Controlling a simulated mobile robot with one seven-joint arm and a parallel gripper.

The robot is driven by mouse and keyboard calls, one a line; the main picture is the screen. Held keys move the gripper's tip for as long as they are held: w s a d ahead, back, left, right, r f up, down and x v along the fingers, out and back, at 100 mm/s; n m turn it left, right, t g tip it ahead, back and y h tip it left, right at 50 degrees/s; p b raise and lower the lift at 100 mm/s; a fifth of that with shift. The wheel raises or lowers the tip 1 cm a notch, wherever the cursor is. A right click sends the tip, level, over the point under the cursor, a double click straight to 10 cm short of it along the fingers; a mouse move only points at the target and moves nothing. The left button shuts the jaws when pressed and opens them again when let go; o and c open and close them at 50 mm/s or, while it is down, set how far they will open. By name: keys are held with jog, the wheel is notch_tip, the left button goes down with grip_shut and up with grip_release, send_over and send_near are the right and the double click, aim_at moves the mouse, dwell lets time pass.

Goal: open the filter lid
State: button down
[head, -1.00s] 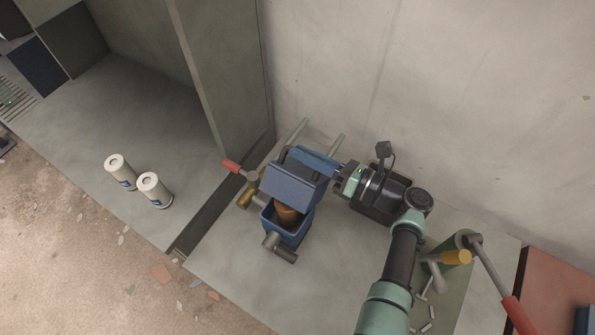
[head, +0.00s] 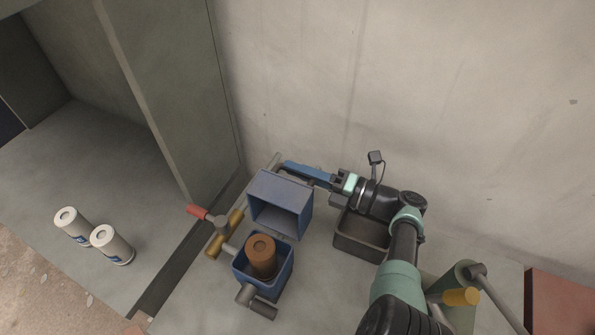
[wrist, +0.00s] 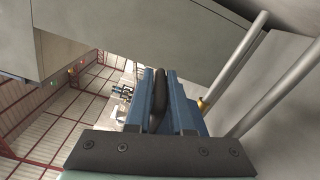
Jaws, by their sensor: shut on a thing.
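The filter lid (head: 277,190) is a blue box-shaped cover. It stands swung up behind the blue filter housing (head: 243,274), its hollow inside facing the front. The brown filter cartridge (head: 262,248) shows upright in the uncovered housing. My gripper (head: 290,168) reaches in from the right with long blue fingers at the lid's back edge. In the wrist view the fingers (wrist: 158,75) are closed on a dark bar (wrist: 159,97), apparently the lid's handle. In the head view the handle is mostly hidden behind the lid and fingers.
A red-handled valve (head: 198,212) and brass fitting (head: 225,234) sit left of the housing. A dark open bin (head: 362,238) stands below my wrist. Two white cartridges (head: 112,246) stand at far left. The concrete wall (head: 330,80) is close behind.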

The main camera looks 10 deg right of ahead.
jog(key=shift+w+d+f, duration=0.1)
jog(key=shift+d+f, duration=0.05)
jog(key=shift+f, duration=0.35)
jog(key=c, duration=0.8)
grip_release()
jog(key=shift+c, duration=0.2)
notch_tip(320, 180, up, 10)
jog(key=p, duration=0.7)
